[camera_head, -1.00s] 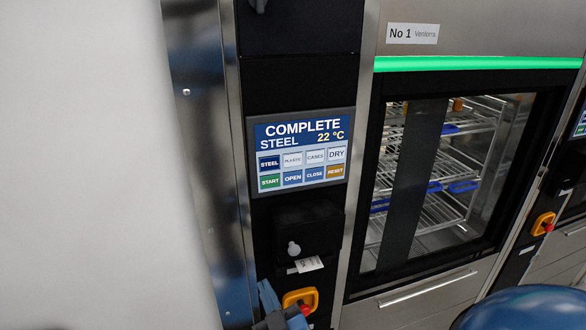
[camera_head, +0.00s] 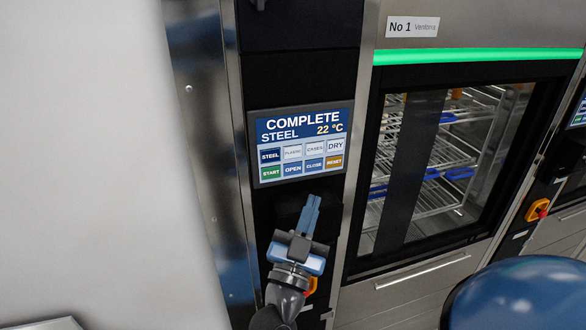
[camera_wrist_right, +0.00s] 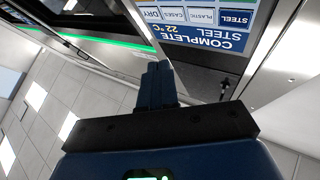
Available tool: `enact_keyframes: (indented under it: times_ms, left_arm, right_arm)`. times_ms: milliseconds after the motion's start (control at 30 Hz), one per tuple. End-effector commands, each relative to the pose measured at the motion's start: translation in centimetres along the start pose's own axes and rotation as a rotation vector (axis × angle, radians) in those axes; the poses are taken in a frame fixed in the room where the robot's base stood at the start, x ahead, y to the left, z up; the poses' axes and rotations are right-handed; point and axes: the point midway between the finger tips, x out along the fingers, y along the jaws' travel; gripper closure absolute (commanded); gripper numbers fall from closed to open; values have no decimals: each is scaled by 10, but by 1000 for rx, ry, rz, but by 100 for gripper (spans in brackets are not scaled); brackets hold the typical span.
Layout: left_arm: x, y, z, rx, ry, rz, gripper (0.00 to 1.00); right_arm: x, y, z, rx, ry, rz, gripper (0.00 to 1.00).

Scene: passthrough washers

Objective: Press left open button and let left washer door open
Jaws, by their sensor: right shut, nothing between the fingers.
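The left washer's control panel (camera_head: 301,146) reads COMPLETE, STEEL, 22 °C. Its blue OPEN button (camera_head: 292,168) is in the lower row, between START and CLOSE. My right gripper (camera_head: 312,200) is shut and empty, pointing up just below the panel, under the OPEN and CLOSE buttons; I cannot tell whether it touches anything. The shut fingers also show in the right wrist view (camera_wrist_right: 157,78), with the panel upside down (camera_wrist_right: 195,22) beyond them. The left washer door (camera_head: 480,225), a glass pane in a black frame, is closed, with wire racks behind it. My left gripper is not in view.
An orange and red emergency switch (camera_head: 311,286) is partly hidden behind my right gripper. A second washer with its own switch (camera_head: 537,210) stands at the right edge. A steel post (camera_head: 200,130) and a pale wall stand left of the panel.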

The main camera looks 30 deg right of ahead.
Motion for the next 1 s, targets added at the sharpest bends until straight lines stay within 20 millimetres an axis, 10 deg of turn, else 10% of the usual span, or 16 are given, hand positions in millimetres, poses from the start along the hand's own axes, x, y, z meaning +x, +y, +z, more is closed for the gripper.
enact_keyframes:
  times_ms: [1000]
  left_arm:
    - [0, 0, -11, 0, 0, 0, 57]
  right_arm:
    - [57, -42, 44, -1, -1, -1, 100]
